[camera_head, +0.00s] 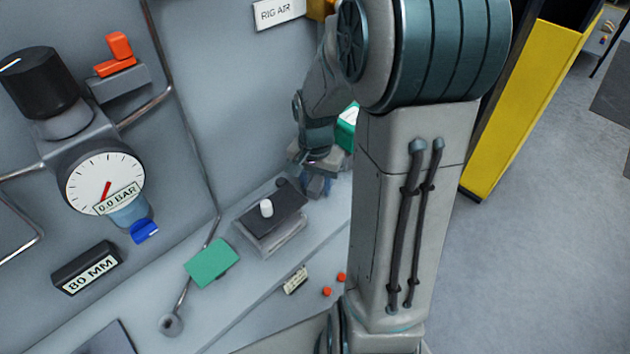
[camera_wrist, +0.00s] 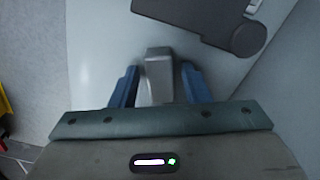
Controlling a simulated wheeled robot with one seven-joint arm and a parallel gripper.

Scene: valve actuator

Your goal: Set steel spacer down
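The steel spacer (camera_wrist: 159,78), a grey metal block, stands between the two blue fingers of my gripper (camera_wrist: 160,84) in the wrist view. A narrow gap shows on each side of the block, so the fingers look open around it. In the head view my gripper (camera_head: 318,184) is low over the pale bench, just right of a dark-topped block with a white knob. The spacer cannot be made out there. Whether it touches the bench is hard to tell.
The dark-topped block (camera_head: 272,218) stands close to the gripper; its dark plate (camera_wrist: 205,20) shows in the wrist view. A green piece (camera_head: 212,262) and a small label (camera_head: 295,281) are nearby. A gauge (camera_head: 104,184) and pipes are on the panel. Pale bench lies free around the fingers.

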